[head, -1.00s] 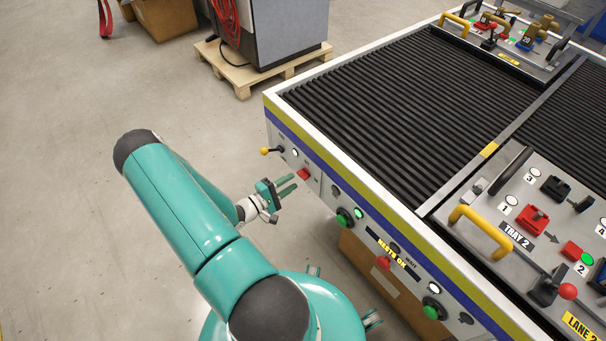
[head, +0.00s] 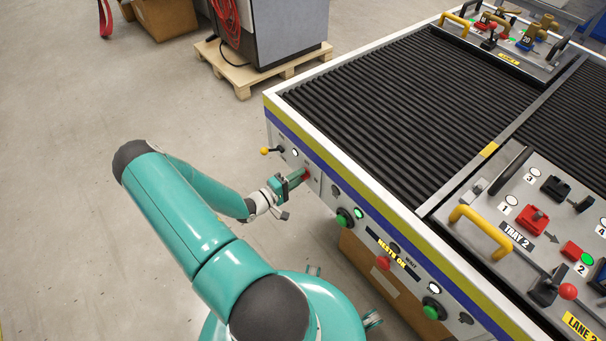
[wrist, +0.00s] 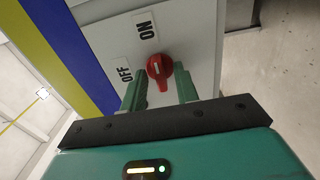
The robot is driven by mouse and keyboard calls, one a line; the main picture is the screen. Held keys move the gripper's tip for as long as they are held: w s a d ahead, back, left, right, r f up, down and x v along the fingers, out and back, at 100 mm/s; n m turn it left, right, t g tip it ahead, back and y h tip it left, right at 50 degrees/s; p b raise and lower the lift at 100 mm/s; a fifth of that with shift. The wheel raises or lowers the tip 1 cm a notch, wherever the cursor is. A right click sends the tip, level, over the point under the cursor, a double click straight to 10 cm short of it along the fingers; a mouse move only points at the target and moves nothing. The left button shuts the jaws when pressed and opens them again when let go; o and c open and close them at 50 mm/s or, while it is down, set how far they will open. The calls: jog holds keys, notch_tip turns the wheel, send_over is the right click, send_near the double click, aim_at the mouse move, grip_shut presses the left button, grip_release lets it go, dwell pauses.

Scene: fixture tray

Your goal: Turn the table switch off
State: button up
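The table switch is a red rotary knob (wrist: 159,67) on the grey side panel of the table. It has a pale mark on its face. An ON label (wrist: 147,29) lies above it and an OFF label (wrist: 124,75) to its left in the wrist view. I cannot tell surely which label the knob points to. My gripper (wrist: 160,80) is open, with its two green fingers apart on either side of the knob's lower part; contact cannot be told. In the head view my gripper (head: 298,179) is at the panel, and the red switch (head: 306,172) is partly covered by it.
A yellow-ball lever (head: 265,151) sticks out of the panel left of the switch. A green button (head: 344,218) and a red button (head: 383,263) are farther right along the panel. The table (head: 279,98) has a ribbed black top. Open floor lies to the left.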

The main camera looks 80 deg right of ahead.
grip_shut()
jog(key=n, duration=0.5)
jog(key=shift+n, duration=0.4)
jog(key=n, duration=0.5)
jog(key=shift+n, duration=0.3)
